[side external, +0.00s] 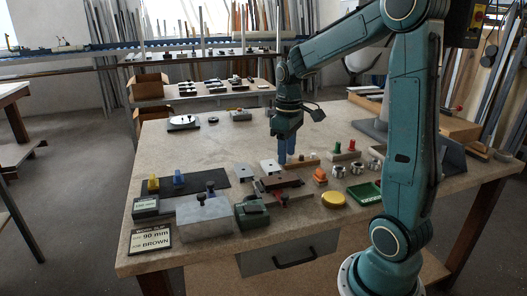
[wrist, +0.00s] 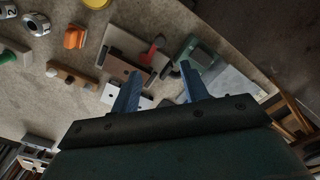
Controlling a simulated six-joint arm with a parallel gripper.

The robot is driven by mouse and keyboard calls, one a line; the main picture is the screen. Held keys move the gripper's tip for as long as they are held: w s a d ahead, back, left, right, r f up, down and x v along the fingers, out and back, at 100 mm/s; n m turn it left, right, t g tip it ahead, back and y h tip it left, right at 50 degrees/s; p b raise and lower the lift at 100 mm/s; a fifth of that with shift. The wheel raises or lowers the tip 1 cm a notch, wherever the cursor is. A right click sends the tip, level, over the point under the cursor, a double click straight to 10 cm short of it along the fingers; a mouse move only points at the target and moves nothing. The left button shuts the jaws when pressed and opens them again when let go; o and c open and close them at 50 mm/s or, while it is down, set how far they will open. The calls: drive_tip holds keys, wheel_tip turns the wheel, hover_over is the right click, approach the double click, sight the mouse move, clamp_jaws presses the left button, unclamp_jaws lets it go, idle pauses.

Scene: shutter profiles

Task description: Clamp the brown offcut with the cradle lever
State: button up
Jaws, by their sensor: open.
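A dark brown offcut (side external: 281,181) lies on the table among the small fixtures, and it also shows in the wrist view (wrist: 122,66). It lies along a pale flat cradle (wrist: 132,36) with a red lever (wrist: 151,51); the lever also shows in the side view (side external: 285,198). I cannot tell whether the lever touches the offcut. My gripper (side external: 286,160) points down above the table, behind the offcut in the side view. In the wrist view its blue fingers (wrist: 158,72) are apart, with nothing held between them.
A green clamp (side external: 252,212) and a grey block (side external: 204,216) are at the front. An orange piece (side external: 320,175), metal rings (side external: 339,171) and a yellow disc (side external: 333,199) lie right.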

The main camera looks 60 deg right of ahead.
sight(285, 195)
wheel_tip(285, 195, down, 13)
drive_tip(key=shift+f, duration=0.1)
idle(0.6)
clamp_jaws()
